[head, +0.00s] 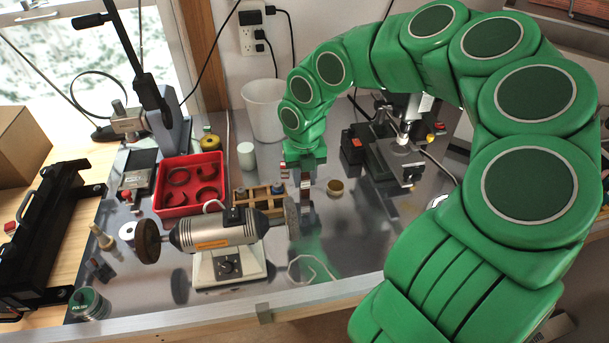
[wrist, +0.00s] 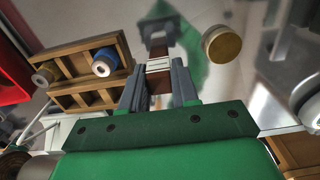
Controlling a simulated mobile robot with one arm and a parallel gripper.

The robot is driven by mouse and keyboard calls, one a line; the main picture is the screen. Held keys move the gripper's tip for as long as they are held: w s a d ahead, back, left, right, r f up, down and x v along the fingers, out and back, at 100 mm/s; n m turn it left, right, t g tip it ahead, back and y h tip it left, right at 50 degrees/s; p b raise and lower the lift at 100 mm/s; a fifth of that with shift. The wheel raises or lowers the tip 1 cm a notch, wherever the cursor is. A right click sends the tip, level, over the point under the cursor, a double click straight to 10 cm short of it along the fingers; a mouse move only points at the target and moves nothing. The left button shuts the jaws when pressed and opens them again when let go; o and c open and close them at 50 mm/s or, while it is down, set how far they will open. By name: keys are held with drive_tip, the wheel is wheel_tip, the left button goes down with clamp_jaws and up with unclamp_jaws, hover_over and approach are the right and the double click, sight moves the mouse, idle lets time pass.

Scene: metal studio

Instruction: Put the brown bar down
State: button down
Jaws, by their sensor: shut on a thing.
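My gripper (wrist: 160,78) is shut on the brown bar (wrist: 158,53), which has a pale band across it and sits between the two grey fingers in the wrist view. In the head view my gripper (head: 299,172) points down over the shiny metal bench, right of the wooden compartment box. The bar is small and partly hidden by the fingers. I cannot tell whether its lower end touches the bench.
A wooden box with spools (head: 246,201) stands close on the left, a round brass-coloured tin (head: 335,187) close on the right. A bench grinder (head: 218,238) is in front left, a red tray (head: 168,205) behind it, a microscope-like device (head: 402,150) at right. Bare bench lies front right.

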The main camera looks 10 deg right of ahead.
sight(304, 174)
drive_tip(key=shift+f, duration=0.1)
drive_tip(key=c, duration=0.8)
unclamp_jaws()
drive_tip(key=shift+c, duration=0.2)
wheel_tip(304, 174, up, 12)
drive_tip(key=s+r+m, duration=0.4)
drive_tip(key=s+m, duration=0.2)
drive_tip(key=s+d+f+m, duration=0.1)
drive_tip(key=s+f+m, duration=0.1)
drive_tip(key=s+m, duration=1)
drive_tip(key=s+d+f+m+g, duration=0.1)
drive_tip(key=s+d+f+m, duration=0.1)
drive_tip(key=s+m, duration=1.1)
drive_tip(key=m, duration=0.5)
drive_tip(key=shift+s+g, duration=0.25)
drive_tip(key=shift+g, duration=0.05)
